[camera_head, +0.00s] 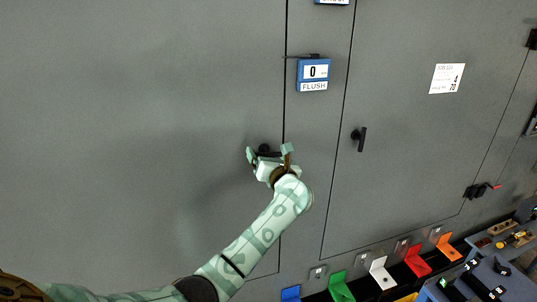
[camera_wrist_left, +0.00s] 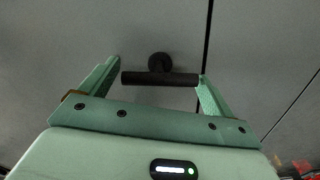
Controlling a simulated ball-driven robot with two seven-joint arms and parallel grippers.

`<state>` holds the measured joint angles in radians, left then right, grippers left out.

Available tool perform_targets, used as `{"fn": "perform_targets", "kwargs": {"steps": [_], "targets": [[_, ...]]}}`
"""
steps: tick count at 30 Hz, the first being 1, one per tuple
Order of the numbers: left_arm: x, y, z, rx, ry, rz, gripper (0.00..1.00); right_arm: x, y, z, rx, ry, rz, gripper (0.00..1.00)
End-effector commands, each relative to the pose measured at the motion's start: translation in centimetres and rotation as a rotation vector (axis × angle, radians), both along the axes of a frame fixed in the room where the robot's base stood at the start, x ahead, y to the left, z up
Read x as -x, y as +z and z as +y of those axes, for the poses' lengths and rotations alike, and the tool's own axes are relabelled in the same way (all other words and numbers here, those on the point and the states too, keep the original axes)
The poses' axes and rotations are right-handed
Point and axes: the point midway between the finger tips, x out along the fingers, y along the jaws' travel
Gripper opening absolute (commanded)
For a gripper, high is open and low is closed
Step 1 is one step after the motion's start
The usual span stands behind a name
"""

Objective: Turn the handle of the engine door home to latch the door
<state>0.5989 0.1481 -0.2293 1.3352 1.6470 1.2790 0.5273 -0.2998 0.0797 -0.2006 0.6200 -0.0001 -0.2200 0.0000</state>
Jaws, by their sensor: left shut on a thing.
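The black T-shaped handle (camera_head: 264,148) is on the large grey door (camera_head: 150,100) at the left, close to its right seam. In the left wrist view the handle bar (camera_wrist_left: 160,79) lies across the picture, with its round hub behind it. My left gripper (camera_head: 269,153) is shut on the handle, one pale green finger at each end of the bar. In the head view the gripper partly hides the bar. The door looks flush with the panel beside it. My right gripper is not in view.
A second door (camera_head: 420,150) has an upright black handle (camera_head: 364,139). Coloured brackets, including a green one (camera_head: 341,287) and a red one (camera_head: 417,261), line the lower right, near a cluttered bench (camera_head: 480,278).

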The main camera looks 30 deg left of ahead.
Motion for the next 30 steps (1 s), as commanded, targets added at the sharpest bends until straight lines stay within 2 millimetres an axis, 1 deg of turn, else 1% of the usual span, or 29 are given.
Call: {"fn": "perform_targets", "kwargs": {"steps": [1,30], "targets": [[0.0,0.2,0.0,-0.019,0.001,0.026,0.66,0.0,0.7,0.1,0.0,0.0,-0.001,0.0],[0.0,0.3,-0.1,-0.61,-0.003,0.719,0.66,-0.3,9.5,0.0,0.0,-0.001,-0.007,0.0]]}}
